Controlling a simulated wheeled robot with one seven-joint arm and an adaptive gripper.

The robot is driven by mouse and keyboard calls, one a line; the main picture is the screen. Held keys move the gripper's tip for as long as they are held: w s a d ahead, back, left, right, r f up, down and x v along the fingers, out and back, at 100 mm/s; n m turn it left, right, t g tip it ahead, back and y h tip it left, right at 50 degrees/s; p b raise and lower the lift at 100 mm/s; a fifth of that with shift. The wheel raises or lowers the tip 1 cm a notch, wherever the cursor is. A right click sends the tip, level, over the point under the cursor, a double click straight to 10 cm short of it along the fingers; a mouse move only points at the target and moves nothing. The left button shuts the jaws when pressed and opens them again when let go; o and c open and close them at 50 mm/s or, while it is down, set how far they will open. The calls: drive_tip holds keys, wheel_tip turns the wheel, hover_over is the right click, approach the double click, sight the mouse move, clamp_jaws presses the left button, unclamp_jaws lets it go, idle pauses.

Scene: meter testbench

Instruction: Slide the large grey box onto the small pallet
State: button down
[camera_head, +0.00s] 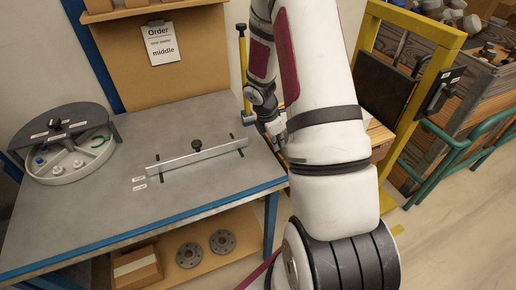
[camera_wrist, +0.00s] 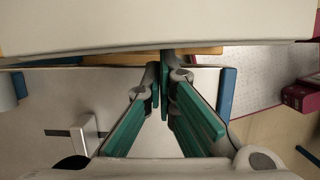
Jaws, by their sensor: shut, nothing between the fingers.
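My gripper (camera_wrist: 164,85) is shut and empty in the wrist view, its green fingers together and pointing up the picture. A broad, smooth pale surface, likely the large grey box (camera_wrist: 160,22), fills the top of that view. The fingertips meet its lower edge in the picture; I cannot tell whether they touch it. A light wooden strip shows under that edge, and I cannot tell whether it is the small pallet. Pale wood (camera_head: 380,137) shows beside my arm, only partly visible.
A grey workbench (camera_head: 95,215) carries a round divided tray (camera_head: 68,160) and a metal bar with a black knob (camera_head: 196,146). A yellow frame (camera_head: 425,85) stands right of my arm, before green rails (camera_head: 455,150). An order sheet (camera_head: 160,43) hangs behind. Floor is clear at lower right.

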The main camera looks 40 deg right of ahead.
drive_tip(key=shift+s+d, duration=0.2)
drive_tip(key=shift+d, duration=0.4)
drive_tip(key=shift+s+d, duration=0.15)
drive_tip(key=shift+d, duration=0.4)
drive_tip(key=a, duration=0.1)
drive_tip(key=w+a, duration=0.1)
drive_tip(key=a, duration=0.2)
drive_tip(key=shift+w+r, duration=0.25)
drive_tip(key=shift+r, duration=0.05)
drive_tip(key=v, duration=0.9)
drive_tip(key=shift+r+b, duration=0.2)
drive_tip(key=shift+b, duration=0.2)
drive_tip(key=shift+s, duration=0.1)
